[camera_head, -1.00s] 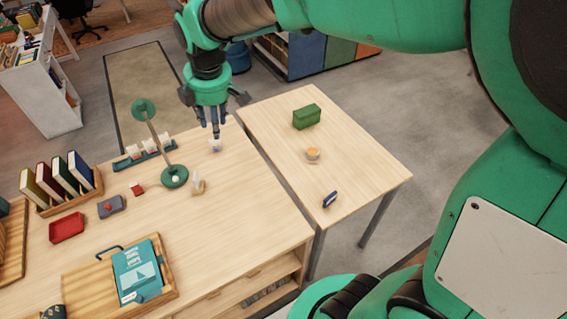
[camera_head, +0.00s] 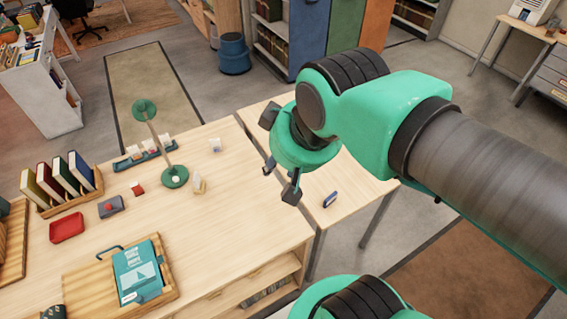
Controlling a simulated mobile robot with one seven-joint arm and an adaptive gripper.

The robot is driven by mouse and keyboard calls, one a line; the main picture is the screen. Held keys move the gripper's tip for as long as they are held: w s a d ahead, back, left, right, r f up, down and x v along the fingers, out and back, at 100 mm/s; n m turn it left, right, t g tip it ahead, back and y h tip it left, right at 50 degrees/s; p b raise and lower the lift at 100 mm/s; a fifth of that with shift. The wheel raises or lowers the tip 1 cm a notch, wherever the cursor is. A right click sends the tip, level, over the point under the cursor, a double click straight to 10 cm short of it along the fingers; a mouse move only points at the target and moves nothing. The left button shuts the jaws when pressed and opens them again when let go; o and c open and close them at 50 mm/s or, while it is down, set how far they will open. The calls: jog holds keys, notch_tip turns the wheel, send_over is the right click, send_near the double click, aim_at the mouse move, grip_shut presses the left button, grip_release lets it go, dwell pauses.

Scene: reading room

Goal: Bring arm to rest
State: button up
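My gripper (camera_head: 279,181) hangs over the gap between the large wooden table (camera_head: 240,215) and the smaller side table (camera_head: 345,185). Its dark fingers are spread apart, and I see nothing between them. My arm reaches in from the right, with the elbow bent above the side table. A small white item (camera_head: 215,145) stands on the far right part of the large table, clear of the gripper.
A green lamp (camera_head: 174,177), a small bottle-like item (camera_head: 198,185), a red tray (camera_head: 67,228), a book rack (camera_head: 78,193) and a teal book (camera_head: 138,272) are on the large table. A blue item (camera_head: 330,199) lies on the side table. My arm hides the far part.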

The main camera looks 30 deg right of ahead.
jog(key=shift+s+f+m, duration=0.1)
jog(key=shift+s+m, duration=0.2)
jog(key=shift+s, duration=0.15)
jog(key=shift+f, duration=0.15)
